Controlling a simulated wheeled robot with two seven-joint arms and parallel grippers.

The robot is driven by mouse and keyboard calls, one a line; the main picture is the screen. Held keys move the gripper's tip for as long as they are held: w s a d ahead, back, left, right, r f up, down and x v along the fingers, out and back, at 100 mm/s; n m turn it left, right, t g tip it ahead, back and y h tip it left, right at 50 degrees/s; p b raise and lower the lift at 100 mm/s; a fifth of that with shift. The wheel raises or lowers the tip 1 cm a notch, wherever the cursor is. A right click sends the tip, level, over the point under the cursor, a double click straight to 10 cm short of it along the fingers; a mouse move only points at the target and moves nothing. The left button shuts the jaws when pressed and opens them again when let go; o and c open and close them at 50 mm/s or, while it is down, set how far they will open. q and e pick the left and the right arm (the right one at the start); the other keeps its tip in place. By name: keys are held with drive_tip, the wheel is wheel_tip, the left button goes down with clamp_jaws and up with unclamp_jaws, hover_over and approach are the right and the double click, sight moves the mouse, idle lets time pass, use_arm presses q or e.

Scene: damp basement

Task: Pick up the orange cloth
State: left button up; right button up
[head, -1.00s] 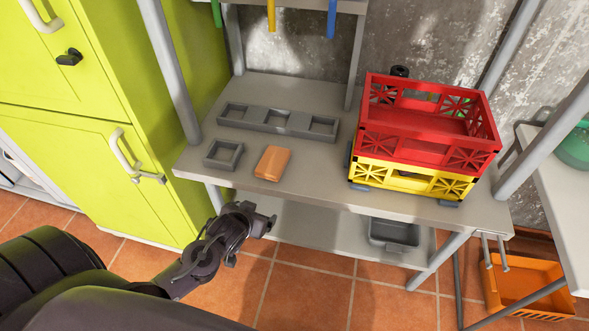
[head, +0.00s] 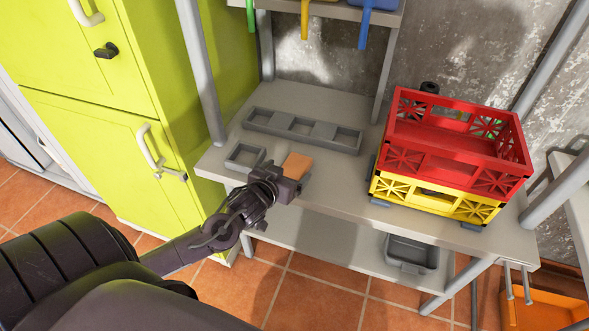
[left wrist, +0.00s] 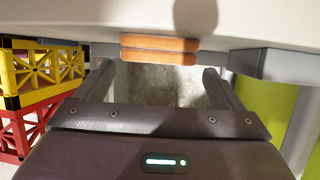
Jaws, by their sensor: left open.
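The orange cloth (head: 298,164) is a small folded block lying on the grey shelf top near its front edge. In the left wrist view the cloth (left wrist: 160,50) shows edge-on as two stacked layers, in front of and between my open fingers. My left gripper (head: 291,182) is at the front edge of the shelf, right beside the cloth, and hides its near part in the head view. In the left wrist view the left gripper (left wrist: 157,82) is open, with nothing seen held. My right gripper is not in view.
A grey square holder (head: 245,157) stands left of the cloth, and a long grey holder (head: 302,131) lies behind it. A red crate (head: 457,141) on a yellow crate (head: 433,197) stands to the right. A shelf post (head: 200,70) and green cabinet (head: 110,140) are left.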

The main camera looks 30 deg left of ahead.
sight(294, 168)
use_arm(q)
drive_tip(key=shift+x, duration=2.35)
drive_tip(key=shift+d+f, duration=0.1)
drive_tip(key=shift+d, duration=0.1)
drive_tip(key=shift+c, duration=0.3)
drive_tip(key=c, duration=1)
